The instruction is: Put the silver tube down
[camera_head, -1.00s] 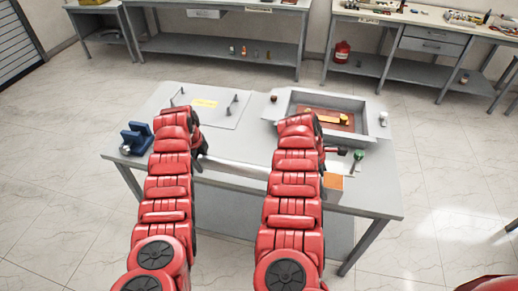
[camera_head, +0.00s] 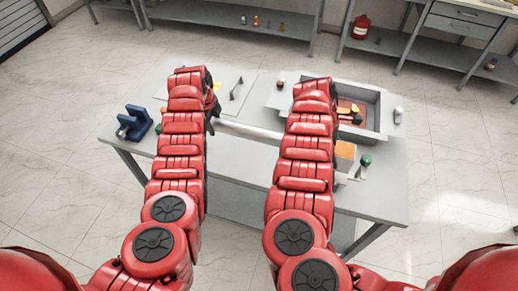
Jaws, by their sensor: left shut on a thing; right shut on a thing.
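The silver tube (camera_head: 250,131) shows as a long pale bar lying across between my two arms, over the grey table (camera_head: 240,172). My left gripper (camera_head: 211,112) is at the tube's left end, mostly hidden behind my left arm. My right gripper (camera_head: 335,118) is at its right end, mostly hidden behind my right arm. Both are shut on the tube, though the fingers hardly show. I cannot tell whether the tube touches the table top.
A blue vise (camera_head: 136,122) stands at the table's left edge. A grey tray (camera_head: 368,100) sits at the back right. An orange block (camera_head: 345,150) and a green-topped item (camera_head: 366,160) are right of my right arm. The front middle of the table is bare.

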